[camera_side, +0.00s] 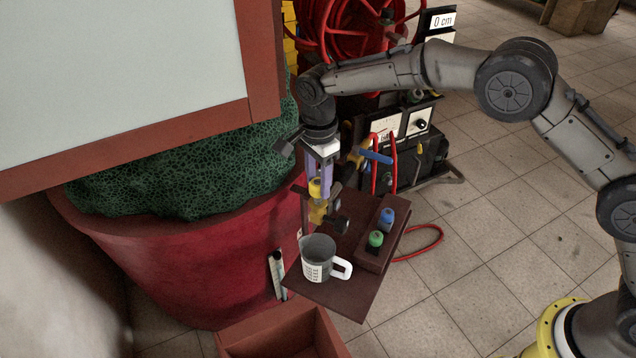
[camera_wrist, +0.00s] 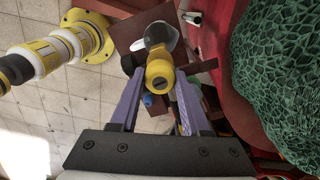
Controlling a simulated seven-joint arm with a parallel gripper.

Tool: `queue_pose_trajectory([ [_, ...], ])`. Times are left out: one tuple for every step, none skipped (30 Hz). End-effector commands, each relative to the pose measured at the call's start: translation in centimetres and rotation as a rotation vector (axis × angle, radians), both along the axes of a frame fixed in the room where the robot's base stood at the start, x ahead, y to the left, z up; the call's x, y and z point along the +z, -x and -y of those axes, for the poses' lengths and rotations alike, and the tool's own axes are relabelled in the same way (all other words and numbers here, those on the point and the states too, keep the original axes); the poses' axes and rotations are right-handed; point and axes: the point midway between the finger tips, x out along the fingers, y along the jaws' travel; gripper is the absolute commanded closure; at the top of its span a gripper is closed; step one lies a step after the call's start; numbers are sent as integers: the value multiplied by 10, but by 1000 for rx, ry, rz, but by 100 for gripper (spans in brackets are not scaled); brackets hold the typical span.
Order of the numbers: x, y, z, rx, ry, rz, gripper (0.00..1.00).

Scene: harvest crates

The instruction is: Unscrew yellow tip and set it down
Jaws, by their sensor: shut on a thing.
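The yellow tip (camera_side: 316,188) is between the purple fingers of my gripper (camera_side: 318,178). In the wrist view, the fingers of my gripper (camera_wrist: 160,76) flank the round yellow tip (camera_wrist: 160,73) and are shut on it. A yellow fitting (camera_side: 318,212) with dark parts is directly below the tip in the side view. I cannot tell whether the tip is still threaded onto it. A green tip (camera_side: 376,239) and a blue tip (camera_side: 387,215) stand upright in a brown holder (camera_side: 370,258); the blue tip (camera_wrist: 147,100) also shows in the wrist view.
A white-and-grey mug (camera_side: 318,262) stands on the small brown shelf (camera_side: 350,295) below my gripper. A large red pot (camera_side: 190,270) with green netting is close on the left. A cart of equipment (camera_side: 405,150) and a red hose reel (camera_side: 340,30) stand behind.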

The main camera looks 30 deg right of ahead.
Motion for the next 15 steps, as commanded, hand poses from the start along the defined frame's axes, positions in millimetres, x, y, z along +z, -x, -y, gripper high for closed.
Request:
queue_pose_trajectory([
  [3,0,0,0,0,1,85],
  [4,0,0,0,0,1,85],
  [5,0,0,0,0,1,85],
  [6,0,0,0,0,1,85],
  [7,0,0,0,0,1,85],
  [9,0,0,0,0,1,85],
  [10,0,0,0,0,1,85],
  [11,0,0,0,0,1,85],
  [12,0,0,0,0,1,85],
  [13,0,0,0,0,1,85],
  [14,0,0,0,0,1,85],
  [16,0,0,0,0,1,85],
  [17,0,0,0,0,1,85],
  [18,0,0,0,0,1,85],
  [19,0,0,0,0,1,85],
])
